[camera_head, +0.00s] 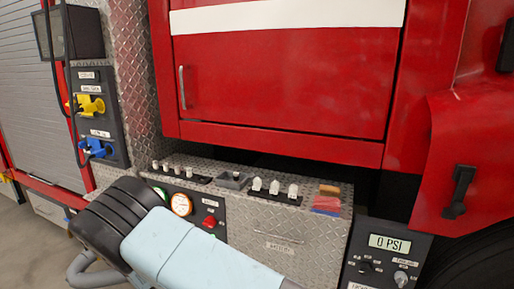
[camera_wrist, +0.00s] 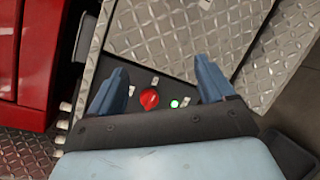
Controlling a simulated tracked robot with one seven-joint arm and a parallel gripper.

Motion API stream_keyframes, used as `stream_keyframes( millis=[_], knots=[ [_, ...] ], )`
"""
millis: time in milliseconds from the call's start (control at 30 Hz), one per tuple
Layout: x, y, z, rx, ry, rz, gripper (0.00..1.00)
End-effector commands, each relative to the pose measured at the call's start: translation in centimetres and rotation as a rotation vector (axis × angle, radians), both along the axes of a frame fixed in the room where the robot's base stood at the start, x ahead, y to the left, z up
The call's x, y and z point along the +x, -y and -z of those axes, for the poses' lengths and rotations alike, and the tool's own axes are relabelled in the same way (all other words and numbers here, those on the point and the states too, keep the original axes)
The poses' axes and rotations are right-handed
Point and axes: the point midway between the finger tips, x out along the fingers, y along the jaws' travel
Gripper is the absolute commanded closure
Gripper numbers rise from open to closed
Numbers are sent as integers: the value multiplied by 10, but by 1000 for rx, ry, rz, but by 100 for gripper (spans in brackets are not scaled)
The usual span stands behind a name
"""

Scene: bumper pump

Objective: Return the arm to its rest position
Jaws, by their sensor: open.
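My gripper (camera_wrist: 160,88) shows in the wrist view with its two blue fingers spread wide apart and nothing between them. Beyond the gap lies a dark panel with a red knob (camera_wrist: 149,98) and a small lit green indicator (camera_wrist: 174,103). I cannot tell whether the fingers touch the panel. In the head view my pale blue arm reaches in from the bottom, in front of the bumper panel, and the fingertips are hidden. The red knob (camera_head: 210,221) also shows there, just right of a round orange-rimmed gauge or button (camera_head: 181,204).
The diamond-plate bumper (camera_head: 265,225) carries several white levers (camera_head: 274,187) along its top. A red truck door (camera_head: 280,90) rises behind it. A 0 PSI display (camera_head: 390,243) is at lower right. Yellow (camera_head: 91,105) and blue (camera_head: 95,148) fittings with hanging cables are at left.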

Motion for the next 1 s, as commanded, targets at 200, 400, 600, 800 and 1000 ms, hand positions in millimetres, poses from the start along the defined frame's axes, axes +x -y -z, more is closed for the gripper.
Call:
stream_keyframes(
  millis=[200, 400, 600, 800, 1000],
  knots=[
    [18, 57, -57, 143, -65, 181, 18],
    [24, 108, -103, 279, -118, 326, 18],
    [21, 159, -147, 420, -159, 455, 18],
    [11, 207, -189, 569, -191, 566, 18],
    [-7, 252, -228, 720, -210, 660, 18]
  ],
)
